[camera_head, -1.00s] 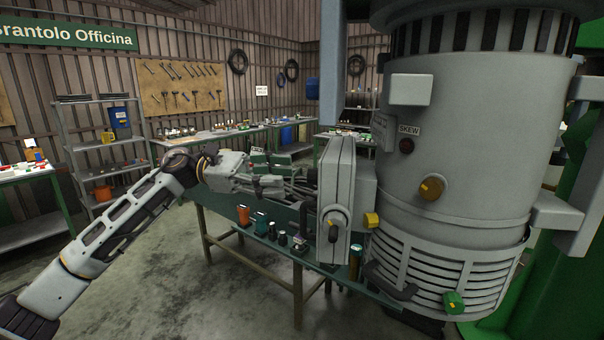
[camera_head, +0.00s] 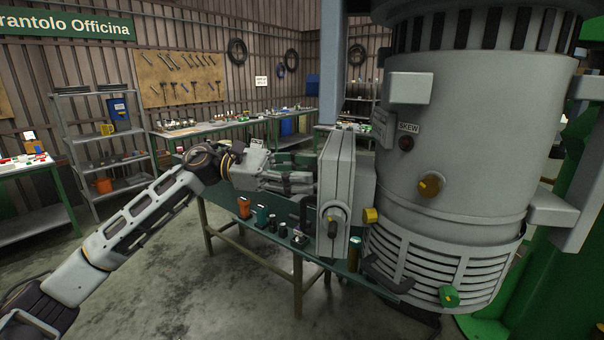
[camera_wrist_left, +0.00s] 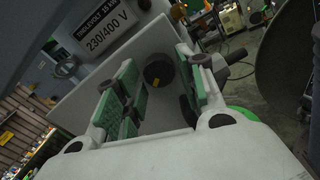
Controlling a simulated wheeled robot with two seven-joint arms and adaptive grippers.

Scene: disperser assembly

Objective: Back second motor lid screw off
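The large grey disperser body (camera_head: 465,140) fills the right of the head view. The flat grey motor housing (camera_head: 337,190) stands at its left side. My left gripper (camera_head: 312,183) is beside the housing's left, far side. In the left wrist view my left gripper (camera_wrist_left: 160,82) is open, with green-padded fingers apart and nothing clamped. A dark round part with a small yellow mark (camera_wrist_left: 158,72) shows between the fingers on a grey plate; I cannot tell whether it is the lid screw. A label reading 230/400 V (camera_wrist_left: 107,35) is above left. My right gripper is not in view.
A green bench (camera_head: 262,238) with several small tools and parts runs below my left arm. A dark handle (camera_wrist_left: 240,56) juts out right of the fingers in the wrist view. Shelves (camera_head: 100,140) and wall benches stand behind. The floor at lower left is open.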

